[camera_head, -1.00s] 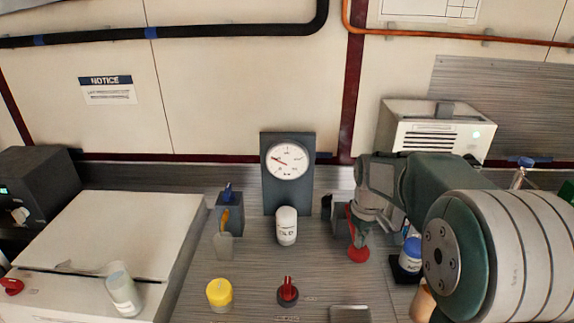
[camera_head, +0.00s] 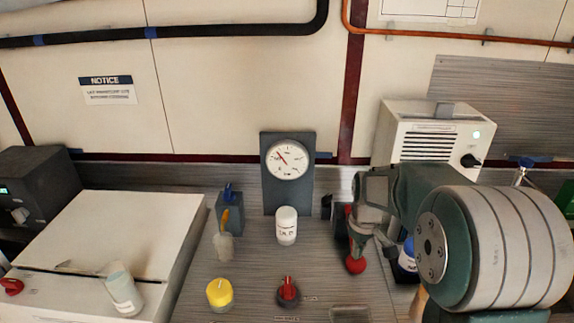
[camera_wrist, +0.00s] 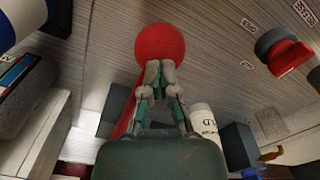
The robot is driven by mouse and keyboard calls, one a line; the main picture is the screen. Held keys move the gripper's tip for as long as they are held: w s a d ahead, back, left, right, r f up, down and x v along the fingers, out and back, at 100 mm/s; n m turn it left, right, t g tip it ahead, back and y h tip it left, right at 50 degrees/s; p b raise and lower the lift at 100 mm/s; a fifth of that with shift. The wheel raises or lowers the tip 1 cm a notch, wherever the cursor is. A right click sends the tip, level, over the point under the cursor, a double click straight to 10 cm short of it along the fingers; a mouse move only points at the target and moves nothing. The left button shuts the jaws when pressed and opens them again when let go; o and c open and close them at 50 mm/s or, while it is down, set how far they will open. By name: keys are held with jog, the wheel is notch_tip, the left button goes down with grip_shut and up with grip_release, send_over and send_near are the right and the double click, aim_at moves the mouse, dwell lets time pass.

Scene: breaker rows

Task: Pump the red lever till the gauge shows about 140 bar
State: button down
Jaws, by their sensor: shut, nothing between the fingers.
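The red lever has a round red knob (camera_head: 355,265) and stands right of the gauge in the head view. Its knob (camera_wrist: 160,50) is large in the wrist view, with part of the red shaft (camera_wrist: 124,118) behind my gripper. My gripper (camera_wrist: 160,74) is shut and empty, its fingertips against or just over the knob's edge; contact is hard to tell. In the head view my gripper (camera_head: 357,246) is just above the knob. The round white gauge (camera_head: 287,159) is on a dark grey panel. Its red needle points to the upper left; the numbers are too small to read.
A white bottle (camera_head: 286,226) stands below the gauge. A red rotary knob (camera_head: 288,291) and a yellow-topped item (camera_head: 219,292) are nearer. A blue-capped bottle (camera_head: 407,252) is partly hidden by my arm. A grey holder (camera_head: 230,215) stands left of the gauge.

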notch_tip(320, 180, up, 9)
dwell(1.1)
dwell(0.7)
jog(key=shift+f, duration=4.55)
notch_tip(320, 180, up, 9)
jog(key=shift+r, duration=0.15)
